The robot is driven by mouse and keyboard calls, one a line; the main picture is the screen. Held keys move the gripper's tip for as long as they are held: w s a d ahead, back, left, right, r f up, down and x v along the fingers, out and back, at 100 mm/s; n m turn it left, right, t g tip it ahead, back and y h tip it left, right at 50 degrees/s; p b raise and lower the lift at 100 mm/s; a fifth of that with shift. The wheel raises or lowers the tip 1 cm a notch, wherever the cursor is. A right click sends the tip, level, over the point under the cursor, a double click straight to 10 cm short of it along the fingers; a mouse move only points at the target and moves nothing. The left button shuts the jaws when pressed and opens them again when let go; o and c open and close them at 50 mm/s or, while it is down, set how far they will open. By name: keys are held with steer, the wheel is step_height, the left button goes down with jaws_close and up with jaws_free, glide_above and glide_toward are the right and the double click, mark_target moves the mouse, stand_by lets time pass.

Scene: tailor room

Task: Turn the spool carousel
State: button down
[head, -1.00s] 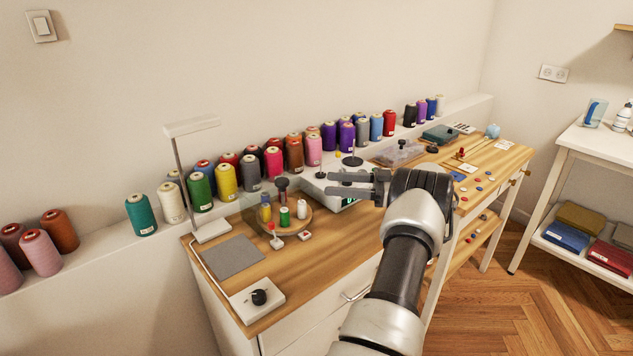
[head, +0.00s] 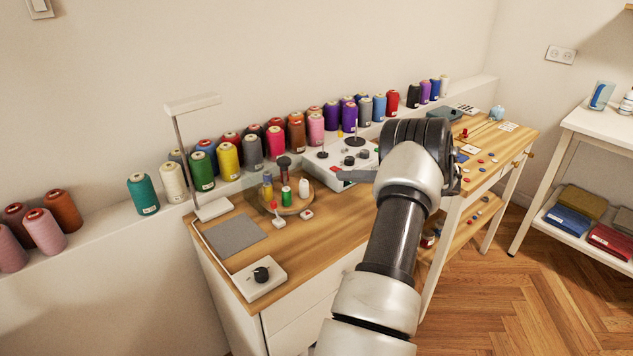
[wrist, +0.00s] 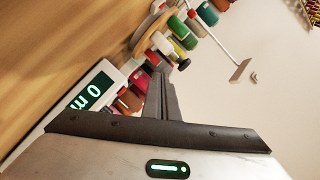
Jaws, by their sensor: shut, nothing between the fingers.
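The spool carousel (head: 297,207) is a round wooden disc on the table, with a dark-topped post (head: 284,166) at its middle.
A white device (head: 322,163) with dark knobs stands behind my gripper; its green display (wrist: 92,89) shows in the wrist view. A lamp (head: 192,104), grey mat (head: 234,236) and white knob box (head: 262,274) are left of the carousel. Thread cones (head: 228,161) line the ledge.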

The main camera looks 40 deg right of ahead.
mark_target(312, 180)
steer(key=s+m, duration=0.1)
steer(key=m, duration=0.1)
steer(key=f+m+h, duration=0.1)
steer(key=m, duration=0.2)
steer(key=s+m+h, duration=0.1)
steer(key=m, duration=0.1)
steer(key=shift+s+f+m, duration=0.3)
steer(key=shift+s, duration=0.05)
steer(key=shift+s+f+m+h, duration=0.1)
steer(key=shift+f+m+h, duration=0.1)
steer(key=shift+m+h, duration=0.4)
steer(key=b+x, duration=0.2)
steer(key=x, duration=0.4)
steer(key=b+x, duration=0.2)
steer(key=x, duration=0.4)
steer(key=shift+w+a+r, duration=0.1)
steer(key=shift+w+a, duration=0.2)
steer(key=shift+a, duration=0.05)
steer(key=shift+w+a+r, duration=0.1)
steer(key=shift+w, duration=0.35)
steer(key=shift+r, duration=0.1)
steer(key=shift+w+r+p, duration=0.2)
steer(key=shift+w+p, duration=0.1)
steer(key=shift+p, duration=0.95)
steer(key=shift+w+d+f+p, duration=0.15)
steer(key=shift+d+p, duration=0.1)
steer(key=shift+p, duration=0.2)
steer(key=shift+f, duration=0.2)
